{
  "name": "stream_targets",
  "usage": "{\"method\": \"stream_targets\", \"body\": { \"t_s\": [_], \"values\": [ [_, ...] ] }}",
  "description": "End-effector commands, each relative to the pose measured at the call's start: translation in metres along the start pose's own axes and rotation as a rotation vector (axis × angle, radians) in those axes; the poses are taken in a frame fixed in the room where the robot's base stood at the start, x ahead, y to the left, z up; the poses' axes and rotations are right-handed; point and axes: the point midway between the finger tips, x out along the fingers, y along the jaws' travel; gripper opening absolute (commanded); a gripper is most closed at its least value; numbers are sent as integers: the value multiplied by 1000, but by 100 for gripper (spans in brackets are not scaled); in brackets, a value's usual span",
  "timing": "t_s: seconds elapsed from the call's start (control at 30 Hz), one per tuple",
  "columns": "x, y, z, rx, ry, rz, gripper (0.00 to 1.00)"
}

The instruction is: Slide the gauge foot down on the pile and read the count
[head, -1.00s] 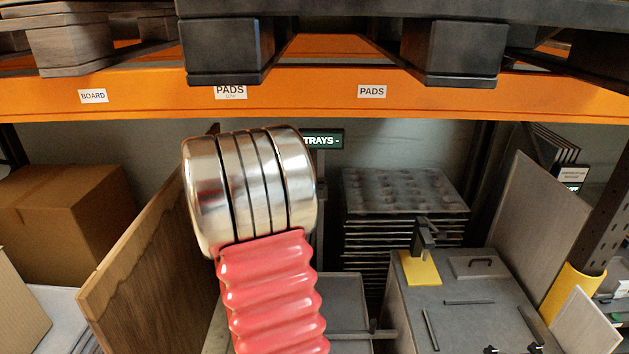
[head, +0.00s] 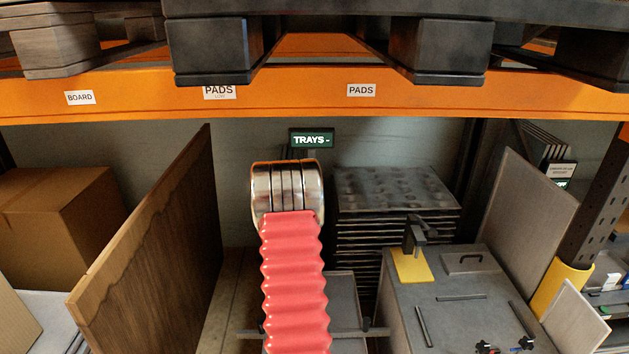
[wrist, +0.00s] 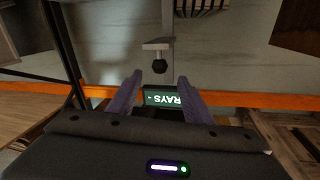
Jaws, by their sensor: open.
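The pile of dark trays (head: 393,188) stands at the back, right of my arm in the head view, its top tray dimpled. A green "TRAYS" sign (head: 312,139) sits above and left of it. In the wrist view the sign (wrist: 172,98) shows upside down between my fingers. A pale bracket (wrist: 157,45) with a dark knob (wrist: 158,67) is on a post beyond the fingertips; it may be the gauge slide. My gripper (wrist: 160,79) is open and empty, apart from the knob. In the head view my arm hides it. I cannot make out a gauge foot or count.
An orange beam (head: 290,97) with pallets above it crosses overhead. A wooden board (head: 160,235) leans at left, beside a cardboard box (head: 50,205). A grey cabinet (head: 455,285) with a yellow plate (head: 410,266) stands at right. A grey panel (head: 528,220) stands farther right.

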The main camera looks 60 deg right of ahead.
Motion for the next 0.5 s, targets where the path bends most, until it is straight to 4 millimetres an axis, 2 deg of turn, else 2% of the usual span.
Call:
{"method": "stream_targets", "body": {
  "t_s": [0.27,0.5],
  "values": [
    [6,0,0,0,-2,0,46],
    [31,0,0,1,-1,1,46]
  ]
}}
